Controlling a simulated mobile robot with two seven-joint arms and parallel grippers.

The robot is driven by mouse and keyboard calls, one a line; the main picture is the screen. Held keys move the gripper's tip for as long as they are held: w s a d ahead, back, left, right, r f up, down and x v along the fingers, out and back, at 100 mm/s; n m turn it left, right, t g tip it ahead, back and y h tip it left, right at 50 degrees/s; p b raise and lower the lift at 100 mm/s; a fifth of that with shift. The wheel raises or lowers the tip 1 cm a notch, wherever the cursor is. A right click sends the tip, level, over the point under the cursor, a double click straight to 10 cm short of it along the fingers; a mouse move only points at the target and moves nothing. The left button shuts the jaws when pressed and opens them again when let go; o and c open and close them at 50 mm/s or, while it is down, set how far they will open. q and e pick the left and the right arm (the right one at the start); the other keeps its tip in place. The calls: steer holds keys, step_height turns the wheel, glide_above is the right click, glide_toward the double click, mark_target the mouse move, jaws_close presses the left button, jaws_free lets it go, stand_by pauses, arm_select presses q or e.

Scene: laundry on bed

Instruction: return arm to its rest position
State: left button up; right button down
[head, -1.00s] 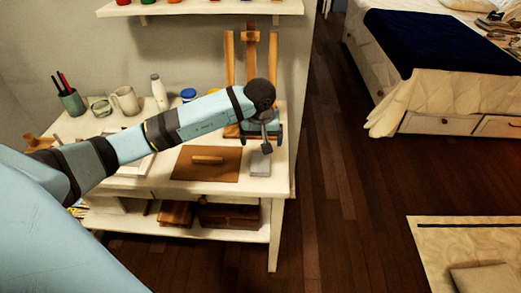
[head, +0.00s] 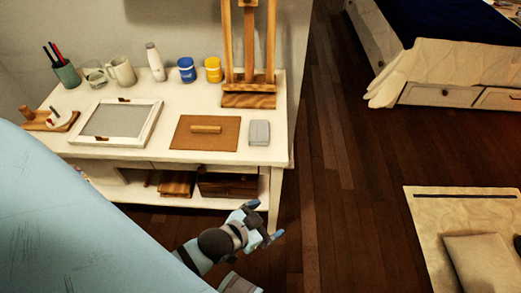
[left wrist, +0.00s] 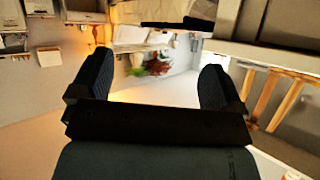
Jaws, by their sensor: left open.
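My left gripper (head: 262,226) is low in the head view, in front of the desk's right front leg and over the dark floor. Its jaws are apart with nothing between them. In the left wrist view the two dark fingers (left wrist: 155,90) stand wide apart and the space between them is empty. Part of my left arm crosses the lower left of the head view. My right gripper is not in either view.
A white desk (head: 225,161) holds a picture frame (head: 155,125), a brown board (head: 205,143), a grey block (head: 259,133), mugs, jars and a wooden easel (head: 250,95). A bed (head: 440,70) stands at upper right. Open dark floor (head: 345,200) lies between the desk and a pale rug (head: 430,220).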

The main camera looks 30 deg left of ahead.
arm_select(q)
steer(key=shift+s+d+f+n+g, duration=0.1)
steer(key=shift+s+f+n+g, duration=0.2)
steer(key=shift+s+f+n, duration=0.2)
steer(key=shift+s+f+n+g, duration=0.3)
steer(key=shift+s+n, duration=0.1)
steer(key=shift+s, duration=0.2)
steer(key=shift+r, duration=0.1)
step_height(320, 180, up, 15)
steer(key=a+p, duration=0.1)
steer(key=p, duration=1.9)
steer(key=shift+s+a+r, duration=0.2)
steer(key=shift+s+a, duration=0.05)
steer(key=shift+s, duration=0.2)
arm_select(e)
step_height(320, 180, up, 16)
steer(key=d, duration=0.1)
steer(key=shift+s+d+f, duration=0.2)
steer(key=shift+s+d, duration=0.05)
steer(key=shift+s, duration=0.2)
